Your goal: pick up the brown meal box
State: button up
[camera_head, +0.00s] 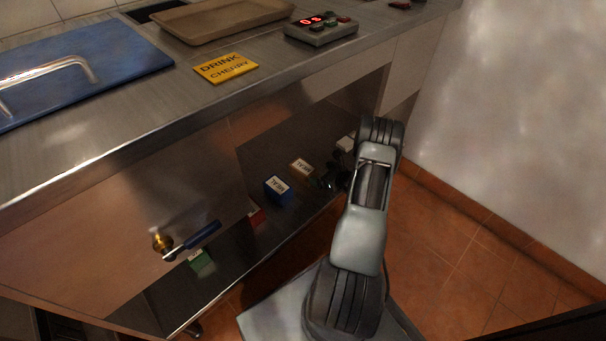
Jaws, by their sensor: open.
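The brown meal box (293,170) is small, with a white label on top. It stands on the dark lower shelf under the counter, in a row of coloured boxes. My gripper (327,181) is a dark shape at the end of my arm, just right of the brown box and close to it. It is open. Its fingers are small and dark against the shelf, so I cannot tell whether they touch the box. The lower right part of the brown box is close to the gripper and hard to make out.
A blue box (278,192), a partly hidden red box (256,215) and a green box (201,262) stand left along the shelf. A whitish box (346,144) is behind my gripper. The metal counter (130,128) overhangs the shelf. A blue-handled valve (203,235) sticks out at the left.

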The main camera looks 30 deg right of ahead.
aim_at(307, 169)
jog(key=shift+b+x, duration=0.35)
jog(key=shift+x, duration=1.25)
jog(key=b+x, duration=0.1)
jog(key=x, duration=0.1)
jog(key=b+x, duration=0.1)
jog(key=x, duration=0.1)
jog(key=shift+s+f+b, duration=0.1)
jog(key=shift+f+b, duration=0.2)
jog(key=shift+w+a+f, duration=0.1)
jog(key=shift+w+a, duration=0.05)
jog(key=shift+w, duration=0.35)
jog(key=c, duration=1.1)
jog(key=shift+c, duration=0.2)
